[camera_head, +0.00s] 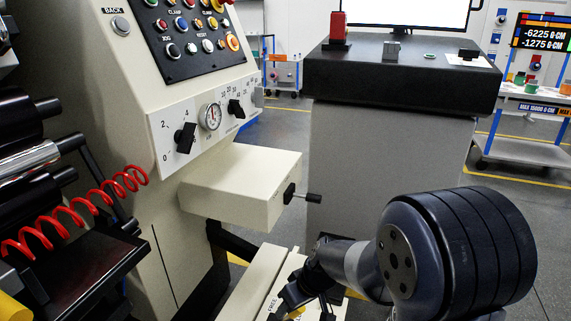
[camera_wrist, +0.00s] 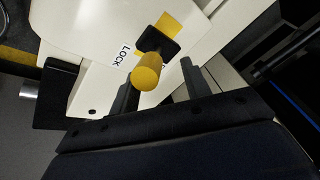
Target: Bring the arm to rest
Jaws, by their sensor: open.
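My gripper (camera_head: 303,305) is low in the head view, at the bottom edge, over a cream panel (camera_head: 262,280) marked "FREE". In the wrist view my gripper (camera_wrist: 160,70) has its two dark fingers apart. A yellow round-ended handle (camera_wrist: 146,78) on a black mount shows between them, closer to the left finger, beside the word "LOCK". Whether a finger touches the handle I cannot tell. A sliver of yellow (camera_head: 297,313) shows by the fingers in the head view. My arm reaches in from the lower right.
The cream machine (camera_head: 150,215) stands at the left with a button panel (camera_head: 190,35), dials and a red coiled cord (camera_head: 75,215). A cream box (camera_head: 240,187) with a black-handled lever juts out above my gripper. A dark-topped bench (camera_head: 400,80) stands behind.

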